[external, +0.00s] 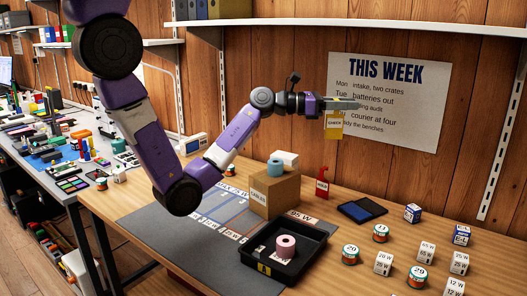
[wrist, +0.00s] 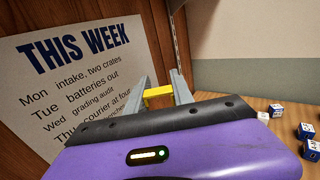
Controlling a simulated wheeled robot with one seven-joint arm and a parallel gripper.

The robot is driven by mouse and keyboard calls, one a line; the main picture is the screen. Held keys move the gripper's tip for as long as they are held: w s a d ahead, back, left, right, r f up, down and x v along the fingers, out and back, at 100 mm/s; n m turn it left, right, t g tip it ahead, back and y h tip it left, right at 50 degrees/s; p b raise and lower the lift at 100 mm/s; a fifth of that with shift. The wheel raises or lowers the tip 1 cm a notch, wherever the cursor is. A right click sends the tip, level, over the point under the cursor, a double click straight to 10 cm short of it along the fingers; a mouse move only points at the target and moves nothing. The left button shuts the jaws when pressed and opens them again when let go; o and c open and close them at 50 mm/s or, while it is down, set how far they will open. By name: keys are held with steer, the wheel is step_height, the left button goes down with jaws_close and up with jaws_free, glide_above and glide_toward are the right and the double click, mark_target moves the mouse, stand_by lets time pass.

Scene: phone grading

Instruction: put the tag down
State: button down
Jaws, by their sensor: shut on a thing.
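My gripper (external: 352,104) is raised above the back of the wooden bench, in front of the wall poster. It is shut on a yellow tag (external: 334,128) that hangs below the fingers and bears a printed word. In the wrist view the top of the yellow tag (wrist: 158,92) shows between the two grey fingers (wrist: 160,90). The rest of the tag is hidden there behind my purple gripper body. A red tag (external: 322,186) stands on the bench to the right of the cardboard box, well below my gripper.
The cardboard box (external: 274,193) carries a blue-green roll. A black tray (external: 252,246) with a pink roll is at the front on a grey mat (external: 140,222). A dark blue folded case (external: 362,210), tins and small boxes (external: 413,213) lie to the right.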

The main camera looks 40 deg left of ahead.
steer(key=w+a+r+n+t+y, duration=0.2)
steer(key=w+a, duration=0.2)
steer(key=a, duration=0.4)
steer(key=w+a+r+n+t+y+b, duration=0.1)
steer(key=w+a+r+n+t+y, duration=0.2)
steer(key=a, duration=0.6)
steer(key=w+a+r+n+t+y, duration=0.1)
steer(key=w+a+y, duration=0.1)
steer(key=w+a, duration=0.5)
step_height(320, 180, down, 21)
steer(key=a+b, duration=0.2)
steer(key=b, duration=0.1)
steer(key=shift+s+a+y, duration=0.15)
steer(key=shift+s+y, duration=0.15)
steer(key=shift+y, duration=0.1)
steer(key=shift+f, duration=0.15)
steer(key=shift+f, duration=0.15)
steer(key=c, duration=1.1)
jaws_free()
